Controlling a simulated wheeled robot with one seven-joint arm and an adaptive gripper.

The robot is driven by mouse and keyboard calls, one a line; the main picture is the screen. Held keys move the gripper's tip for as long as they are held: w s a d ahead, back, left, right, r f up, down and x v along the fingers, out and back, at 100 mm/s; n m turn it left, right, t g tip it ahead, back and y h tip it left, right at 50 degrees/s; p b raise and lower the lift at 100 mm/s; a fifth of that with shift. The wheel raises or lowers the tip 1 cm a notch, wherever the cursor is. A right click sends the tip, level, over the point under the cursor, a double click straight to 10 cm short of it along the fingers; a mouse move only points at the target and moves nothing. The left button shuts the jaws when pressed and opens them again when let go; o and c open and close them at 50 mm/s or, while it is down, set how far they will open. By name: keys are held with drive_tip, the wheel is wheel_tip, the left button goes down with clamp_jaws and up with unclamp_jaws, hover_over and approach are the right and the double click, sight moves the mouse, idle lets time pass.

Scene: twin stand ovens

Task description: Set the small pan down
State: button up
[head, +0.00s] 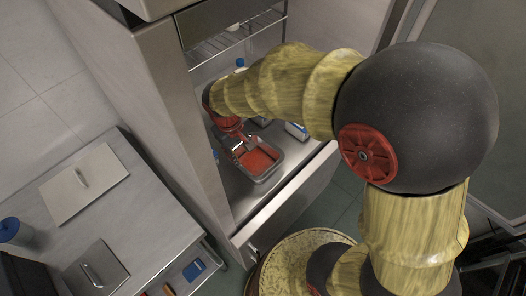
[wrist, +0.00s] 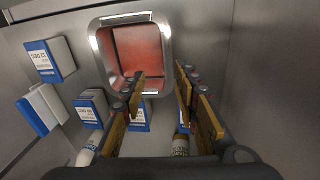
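The small pan (head: 265,178) is a rectangular metal pan with a red inside, in the steel cabinet near its front edge. In the wrist view the pan (wrist: 103,48) is at upper middle, seen from above. It looks level on the cabinet floor, though contact underneath is hidden. My gripper (head: 237,150) is at the pan's left side in the head view. In the wrist view the gripper (wrist: 160,72) has its two fingers spread apart with a clear gap. The left fingertip overlaps the pan's corner and the right one lies just outside its rim. Nothing is pinched between them.
Several white-and-blue boxes (wrist: 50,60) stand around the pan, with bottles (wrist: 180,145) close to my fingers. A wire rack (head: 235,42) is above. The cabinet wall (wrist: 270,70) is close on the right in the wrist view. A steel counter (head: 130,215) is outside, at left.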

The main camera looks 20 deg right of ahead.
drive_tip(key=s+d+r+m+t, duration=0.2)
drive_tip(key=s+d+r, duration=0.1)
drive_tip(key=s+r, duration=0.5)
drive_tip(key=s+d+r+m+t+y, duration=0.1)
drive_tip(key=s+d+r+t, duration=0.1)
drive_tip(key=s+r, duration=0.6)
wheel_tip(320, 180, up, 3)
drive_tip(key=shift+d+f+m, duration=0.2)
drive_tip(key=shift+d+m, duration=0.2)
drive_tip(key=shift+d, duration=0.2)
drive_tip(key=shift+w, duration=0.1)
